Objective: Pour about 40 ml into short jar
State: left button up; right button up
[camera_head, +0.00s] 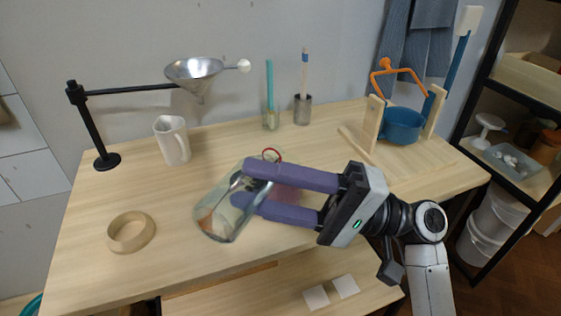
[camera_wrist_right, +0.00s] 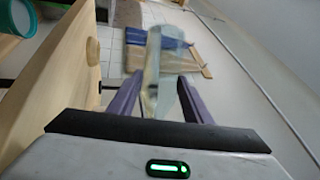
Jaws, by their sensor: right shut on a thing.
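My right gripper (camera_head: 243,183) has purple fingers and reaches in from the right over the middle of the table. It is shut on a clear glass vessel (camera_head: 217,218), which looks tilted, its bottom toward the lower left. The vessel also shows between the fingers in the wrist view (camera_wrist_right: 163,75). Through its glass I see a brownish patch and a pale streak; I cannot tell whether it holds liquid. A red ring (camera_head: 271,154) and a pinkish clear shape (camera_head: 287,194) show behind the fingers, partly hidden. I cannot tell which thing is the short jar. My left gripper is out of view.
A white pitcher (camera_head: 172,140) stands at the back left, near a metal funnel (camera_head: 194,72) on a black stand (camera_head: 107,160). A wooden ring (camera_head: 130,247) lies front left. A blue pot (camera_head: 402,126) hangs back right.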

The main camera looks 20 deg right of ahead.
jog(key=shift+f+n+b, duration=0.5)
jog(key=shift+f+b, duration=0.15)
jog(key=shift+b, duration=0.2)
jog(key=n, duration=0.1)
jog(key=n+g+h, duration=0.1)
jog(key=shift+r+n, duration=0.3)
jog(key=shift+n, duration=0.1)
jog(key=shift+w+r+n+p, duration=0.15)
jog(key=shift+r+n+p, duration=0.2)
jog(key=shift+r, duration=0.2)
jog(key=shift+d+r+g, duration=0.1)
jog(key=shift+r+g, duration=0.2)
jog(key=shift+w+n+h, duration=0.1)
jog(key=shift+n+h, duration=0.2)
jog(key=shift+n, duration=0.05)
